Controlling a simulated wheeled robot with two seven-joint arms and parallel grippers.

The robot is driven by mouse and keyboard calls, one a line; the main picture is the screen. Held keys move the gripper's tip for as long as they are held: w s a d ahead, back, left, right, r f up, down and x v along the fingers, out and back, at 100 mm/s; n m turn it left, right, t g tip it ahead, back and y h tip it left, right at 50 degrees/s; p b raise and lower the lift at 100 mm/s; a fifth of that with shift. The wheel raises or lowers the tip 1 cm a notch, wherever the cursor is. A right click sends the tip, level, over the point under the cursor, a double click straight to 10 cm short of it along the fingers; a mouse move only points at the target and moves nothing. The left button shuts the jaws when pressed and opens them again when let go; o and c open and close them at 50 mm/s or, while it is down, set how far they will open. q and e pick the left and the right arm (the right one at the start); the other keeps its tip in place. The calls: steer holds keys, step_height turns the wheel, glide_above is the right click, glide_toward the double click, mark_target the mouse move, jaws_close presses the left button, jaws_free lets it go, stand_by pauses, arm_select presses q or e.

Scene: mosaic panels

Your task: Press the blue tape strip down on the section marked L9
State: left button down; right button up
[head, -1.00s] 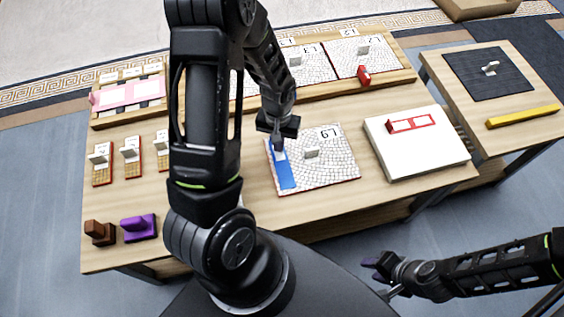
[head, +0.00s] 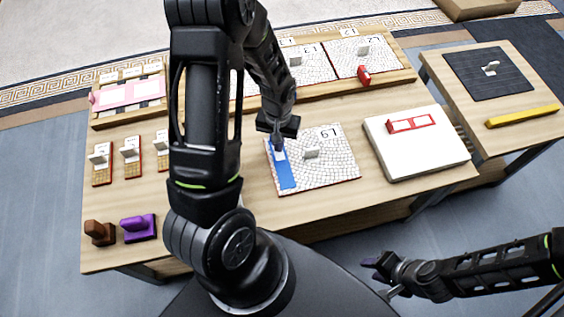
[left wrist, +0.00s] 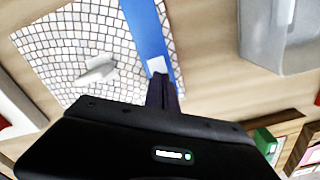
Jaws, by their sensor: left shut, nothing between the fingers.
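The mosaic panel (head: 335,170) lies on the table, its label (head: 328,133) upside down to me and consistent with L9. A white raised handle (head: 311,154) stands near its middle. The blue tape strip (head: 286,178) lies along the panel's left edge; it also shows in the left wrist view (left wrist: 148,28). My left gripper (head: 278,147) is shut and empty, its tips at the strip's far end, beside a white patch on it (left wrist: 157,66). I cannot tell whether they touch. My right gripper (head: 378,270) is off the table at lower right; its finger gap is unclear.
Other labelled panels (head: 310,65) sit in a wooden rack at the back. A white block with a red-framed piece (head: 412,123) is to the right. Brown (head: 99,232) and purple (head: 138,228) handled tools stand front left. A yellow bar (head: 522,116) lies on the side table.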

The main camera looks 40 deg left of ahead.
arm_select(q)
steer(key=shift+f+b, duration=0.65)
steer(key=shift+f, duration=0.15)
stand_by(0.4)
step_height(320, 180, up, 8)
steer(key=p, duration=0.6)
stand_by(0.7)
